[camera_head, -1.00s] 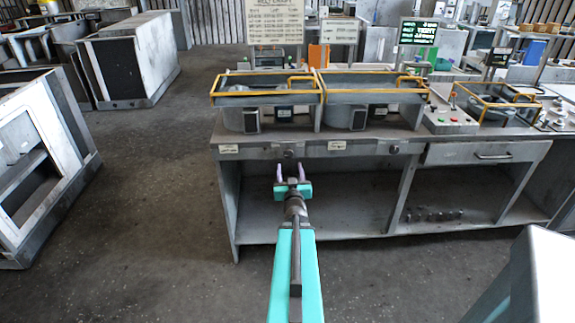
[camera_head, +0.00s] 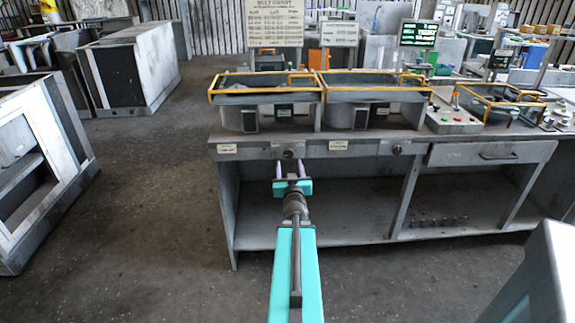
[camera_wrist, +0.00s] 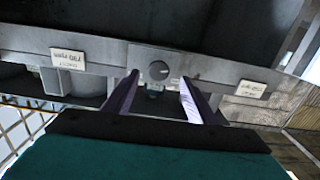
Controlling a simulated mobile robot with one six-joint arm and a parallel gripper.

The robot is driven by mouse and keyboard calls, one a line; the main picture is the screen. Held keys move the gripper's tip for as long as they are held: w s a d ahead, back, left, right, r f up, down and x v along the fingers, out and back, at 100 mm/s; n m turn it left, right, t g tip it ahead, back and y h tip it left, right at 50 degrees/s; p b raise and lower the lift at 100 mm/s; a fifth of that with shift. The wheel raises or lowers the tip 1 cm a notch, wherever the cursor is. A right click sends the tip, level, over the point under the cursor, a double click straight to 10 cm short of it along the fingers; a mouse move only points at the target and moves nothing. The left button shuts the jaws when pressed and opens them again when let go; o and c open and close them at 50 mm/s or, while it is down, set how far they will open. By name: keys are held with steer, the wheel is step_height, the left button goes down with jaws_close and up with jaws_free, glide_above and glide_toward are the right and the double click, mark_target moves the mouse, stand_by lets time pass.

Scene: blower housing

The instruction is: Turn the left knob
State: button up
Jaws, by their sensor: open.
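The left knob (camera_head: 288,153) is a small dark round knob on the front panel of the grey workbench (camera_head: 365,149). In the wrist view the knob (camera_wrist: 158,70) is a grey disc with a light mark, seen between the fingers. My gripper (camera_head: 289,165) is open, with two pale purple fingers pointing at the panel just below the knob in the head view. In the wrist view my gripper (camera_wrist: 157,95) has nothing between its fingers. I cannot tell whether the fingertips reach the knob's depth. A second knob (camera_head: 397,150) sits farther right on the panel.
White labels (camera_head: 227,149) flank the knob, and one label (camera_head: 338,145) lies to its right. Yellow-railed trays (camera_head: 265,97) stand on the bench top. A drawer (camera_head: 490,153) is at the right. Below is an open shelf (camera_head: 270,225). The floor (camera_head: 165,215) at left is clear.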

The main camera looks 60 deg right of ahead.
mark_target(289, 156)
steer(key=b, duration=0.3)
steer(key=shift+d+f+b, duration=0.1)
steer(key=shift+d+b, duration=0.15)
steer(key=shift+b, duration=0.15)
steer(key=shift+x, duration=0.95)
steer(key=shift+p+x, duration=0.3)
steer(key=shift+x, duration=1.55)
steer(key=c, duration=1.1)
steer(key=shift+o, duration=0.2)
steer(key=shift+s+n+b, duration=0.1)
steer(key=shift+n+b, duration=0.3)
steer(key=shift+n, duration=0.6)
